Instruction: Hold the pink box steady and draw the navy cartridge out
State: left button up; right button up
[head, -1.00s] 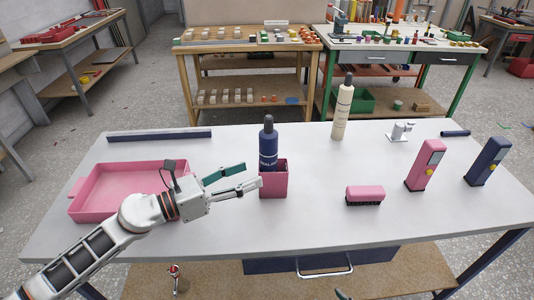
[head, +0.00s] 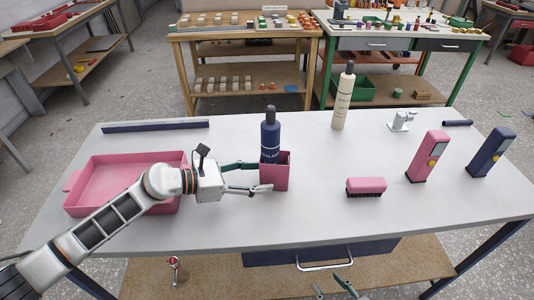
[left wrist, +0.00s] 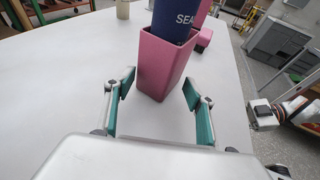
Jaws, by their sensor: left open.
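The pink box (head: 280,177) stands upright on the grey-white table, an open-topped holder. The navy cartridge (head: 270,138), a dark bottle shape with white lettering, stands in it with its upper part above the rim. My left gripper (head: 263,177) is open at the box's left side. In the left wrist view its green-padded fingers are spread to either side of the lower pink box (left wrist: 164,66), with gaps showing; the navy cartridge (left wrist: 174,18) is cut off by the top edge. My right gripper (head: 333,287) shows at the bottom edge, fingers apart and empty, below the table's front edge.
A pink tray (head: 76,199) lies under my left arm. A cream bottle (head: 342,102) stands behind right. A pink brush (head: 366,186), pink device (head: 426,157) and navy device (head: 490,153) stand right. A navy strip (head: 155,126) lies at the back left. The front middle is clear.

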aim_at(268, 176)
pick_arm(q)
jog(key=shift+b+x, duration=0.35)
jog(key=shift+x, duration=1.4)
pick_arm(e)
jog(key=shift+s+f, duration=0.1)
jog(key=shift+f, duration=0.45)
pick_arm(q)
jog(key=c, duration=0.8)
pick_arm(e)
jog(key=shift+r, duration=0.15)
pick_arm(q)
jog(key=shift+c, duration=0.2)
pick_arm(e)
jog(key=shift+o, duration=0.4)
